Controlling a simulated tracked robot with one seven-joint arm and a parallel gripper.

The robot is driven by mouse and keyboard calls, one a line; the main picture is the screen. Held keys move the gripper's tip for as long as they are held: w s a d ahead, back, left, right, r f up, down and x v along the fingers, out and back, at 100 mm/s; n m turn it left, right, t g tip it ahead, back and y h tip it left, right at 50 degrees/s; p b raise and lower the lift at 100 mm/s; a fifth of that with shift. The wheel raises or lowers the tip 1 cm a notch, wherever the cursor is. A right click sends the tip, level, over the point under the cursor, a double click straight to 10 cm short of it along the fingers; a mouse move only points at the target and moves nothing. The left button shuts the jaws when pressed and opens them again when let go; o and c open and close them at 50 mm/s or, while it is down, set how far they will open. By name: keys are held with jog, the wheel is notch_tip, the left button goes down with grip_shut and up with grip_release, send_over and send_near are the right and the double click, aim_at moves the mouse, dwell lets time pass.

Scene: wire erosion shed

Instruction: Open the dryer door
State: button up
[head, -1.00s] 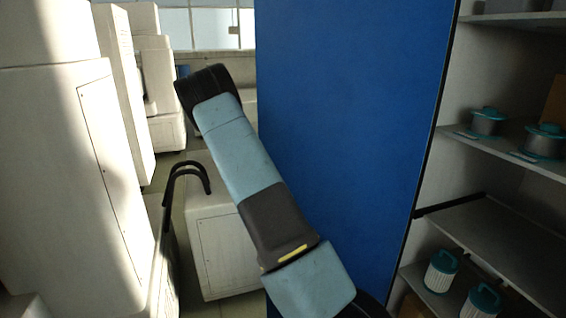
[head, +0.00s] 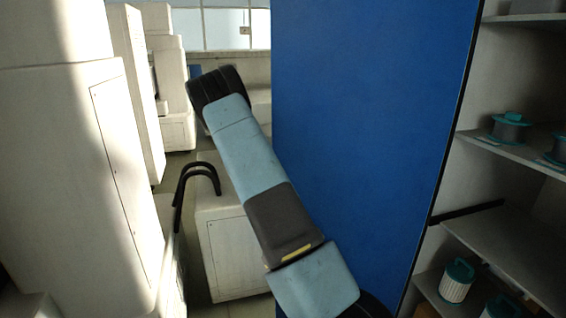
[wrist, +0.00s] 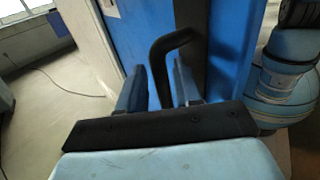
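A large blue panel (head: 365,130) fills the middle of the head view, with a dark right edge. The wrist view shows a blue upright surface (wrist: 228,45) with a bent black handle (wrist: 163,62) in front of it. My gripper (wrist: 160,78) has its two blue fingers apart, one on each side of the handle's upright bar. Narrow gaps seem to show beside the bar, and firm contact is not clear. In the head view my arm crosses the panel's left edge, and the gripper and handle are hidden.
Shelves (head: 515,150) at the right hold teal-topped spools (head: 510,127) and white filters (head: 456,283). Tall white machine cabinets (head: 60,170) stand at the left. A low white box (head: 232,245) is behind my arm. Bare floor with a cable (wrist: 75,90) shows in the wrist view.

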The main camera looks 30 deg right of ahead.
jog(key=shift+o, duration=0.2)
jog(key=shift+d, duration=0.1)
jog(key=v, duration=1.4)
dwell(0.3)
jog(key=shift+s+f, duration=0.1)
dwell(0.3)
